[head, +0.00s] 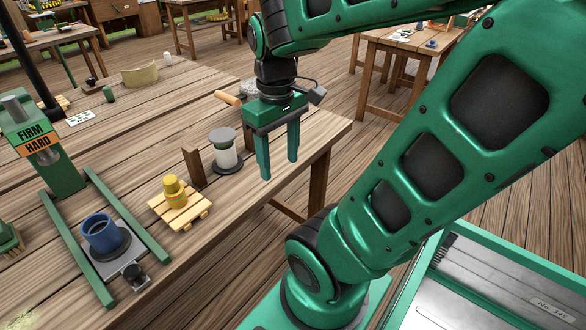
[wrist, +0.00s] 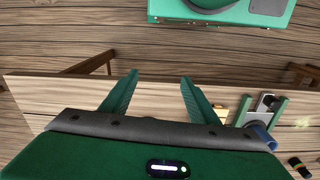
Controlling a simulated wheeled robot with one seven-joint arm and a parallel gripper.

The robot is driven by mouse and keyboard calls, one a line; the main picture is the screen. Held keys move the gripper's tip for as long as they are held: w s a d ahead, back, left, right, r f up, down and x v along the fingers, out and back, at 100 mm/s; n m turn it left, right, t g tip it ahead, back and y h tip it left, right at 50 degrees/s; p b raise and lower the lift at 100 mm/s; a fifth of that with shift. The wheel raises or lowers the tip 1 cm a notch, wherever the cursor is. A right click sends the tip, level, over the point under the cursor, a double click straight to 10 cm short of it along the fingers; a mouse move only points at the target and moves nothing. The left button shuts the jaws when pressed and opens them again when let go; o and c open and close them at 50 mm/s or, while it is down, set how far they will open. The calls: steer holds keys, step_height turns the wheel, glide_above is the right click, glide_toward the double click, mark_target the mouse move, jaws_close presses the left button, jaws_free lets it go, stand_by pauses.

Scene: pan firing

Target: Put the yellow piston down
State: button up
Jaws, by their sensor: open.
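The yellow piston (head: 174,190) stands upright on a small slatted wooden pallet (head: 196,213) near the table's front edge in the head view. A small part of the yellowish pallet (wrist: 222,115) shows right of the fingers; the piston cannot be made out there.
A blue cylinder (head: 101,232) stands in the green-railed press marked FIRM and HARD (head: 33,138). A grey-and-white spool (head: 226,150) and a dark wooden block (head: 193,166) stand between the pallet and my gripper. A wooden-handled tool (head: 228,98) lies farther back.

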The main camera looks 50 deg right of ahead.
steer(key=s+m, duration=0.1)
steer(key=s+f+m, duration=0.1)
steer(key=s+m, duration=0.1)
steer(key=s+d+m, duration=0.1)
steer(key=m, duration=0.1)
steer(key=shift+s+f, duration=0.15)
steer(key=shift+f, duration=0.25)
stand_by(0.8)
